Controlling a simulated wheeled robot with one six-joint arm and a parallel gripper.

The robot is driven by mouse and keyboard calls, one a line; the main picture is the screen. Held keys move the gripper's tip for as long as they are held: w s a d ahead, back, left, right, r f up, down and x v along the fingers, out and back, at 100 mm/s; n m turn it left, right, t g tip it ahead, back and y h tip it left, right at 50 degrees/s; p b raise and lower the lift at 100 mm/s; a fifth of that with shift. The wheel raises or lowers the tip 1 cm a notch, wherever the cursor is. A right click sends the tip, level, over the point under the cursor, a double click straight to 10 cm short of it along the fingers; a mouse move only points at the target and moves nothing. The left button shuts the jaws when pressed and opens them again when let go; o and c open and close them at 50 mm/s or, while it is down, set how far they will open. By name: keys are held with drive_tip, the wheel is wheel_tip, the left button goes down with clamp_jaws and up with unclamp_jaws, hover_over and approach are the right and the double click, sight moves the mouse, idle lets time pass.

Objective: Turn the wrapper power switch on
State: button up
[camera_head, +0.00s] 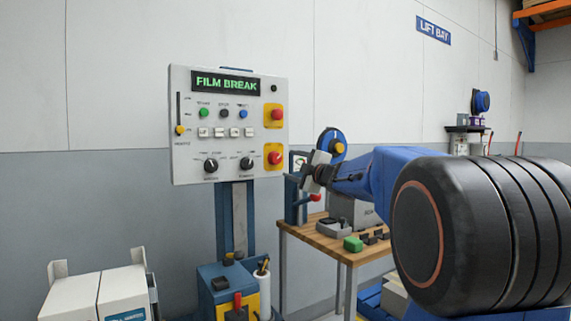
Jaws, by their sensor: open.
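A pale control panel (228,160) stands on a blue column, with a green "FILM BREAK" display (225,84) at its top. It carries a row of small pale switches (219,132), two black rotary knobs (211,165) and a lever with a yellow knob (180,130) in a slot at its left edge. The labels are too small to read, so I cannot tell which control is the wrapper power switch. My gripper (307,178) is open to the right of the panel, apart from it, in front of the workbench area. Its fingertips are small and hard to make out.
Two red emergency-style buttons (275,158) sit on yellow plates at the panel's right side. A wooden workbench (335,246) with a green block (353,244) stands below my gripper. White boxes (98,295) stand at lower left. Bare wall lies left of the panel.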

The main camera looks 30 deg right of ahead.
drive_tip(key=s, duration=0.8)
drive_tip(key=shift+d+f, duration=0.15)
drive_tip(key=shift+f, duration=0.25)
drive_tip(key=s+a+f+m+g, duration=0.4)
drive_tip(key=s+a+f, duration=0.3)
drive_tip(key=s+f, duration=0.4)
drive_tip(key=s+a+f+m+g, duration=0.5)
drive_tip(key=s+a+f, duration=0.3)
drive_tip(key=s+f, duration=0.4)
drive_tip(key=s+a+f+m+g, duration=0.5)
drive_tip(key=s+a+f, duration=0.3)
drive_tip(key=s+f, duration=0.3)
wheel_tip(320, 180, down, 4)
drive_tip(key=shift+s+f+m+h, duration=0.15)
drive_tip(key=shift+s+m+h, duration=0.15)
drive_tip(key=shift+s, duration=0.05)
drive_tip(key=shift+d, duration=0.1)
